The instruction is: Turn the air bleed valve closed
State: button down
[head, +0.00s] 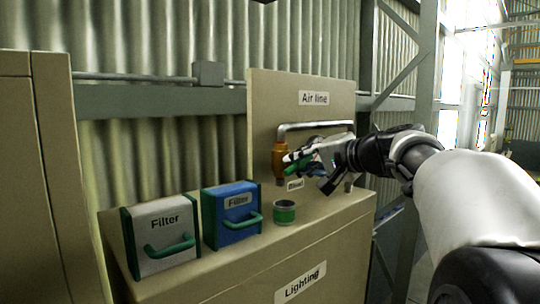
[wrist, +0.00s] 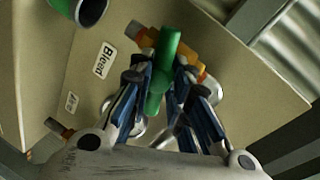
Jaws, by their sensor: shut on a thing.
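The air bleed valve has an orange-brown body (head: 279,158) on the panel under the "Air line" label (head: 314,98). Its green lever handle (wrist: 166,50) lies between my fingers in the wrist view, with parts of the orange valve body (wrist: 148,37) showing behind it. My gripper (head: 303,161) is at the valve from the right, shut on the green handle; the wrist view shows the gripper (wrist: 163,75) with a finger on each side. The "Bleed" label (wrist: 90,60) is beside the valve. My fingers hide part of the handle and valve.
A green and grey cup (head: 284,212) stands on the cabinet top below the valve. A grey filter box (head: 165,238) and a blue filter box (head: 233,215) stand to its left. A grey pipe (head: 315,125) runs above the valve along the panel.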

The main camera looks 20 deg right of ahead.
jog(key=shift+d+f+m+g+y+p, duration=0.15)
jog(key=shift+f+m+y+p, duration=0.25)
jog(key=shift+m, duration=0.35)
jog(key=shift+f+m+g+y+p, duration=0.15)
jog(key=shift+m+p, duration=0.35)
jog(key=shift+m, duration=0.25)
jog(key=c, duration=1.6)
grip_release()
jog(key=shift+r, duration=0.1)
jog(key=shift+r, duration=0.1)
jog(key=shift+s+r, duration=0.1)
jog(key=shift+s, duration=0.1)
jog(key=v, duration=1.1)
jog(key=shift+s, duration=0.25)
jog(key=shift+d, duration=0.15)
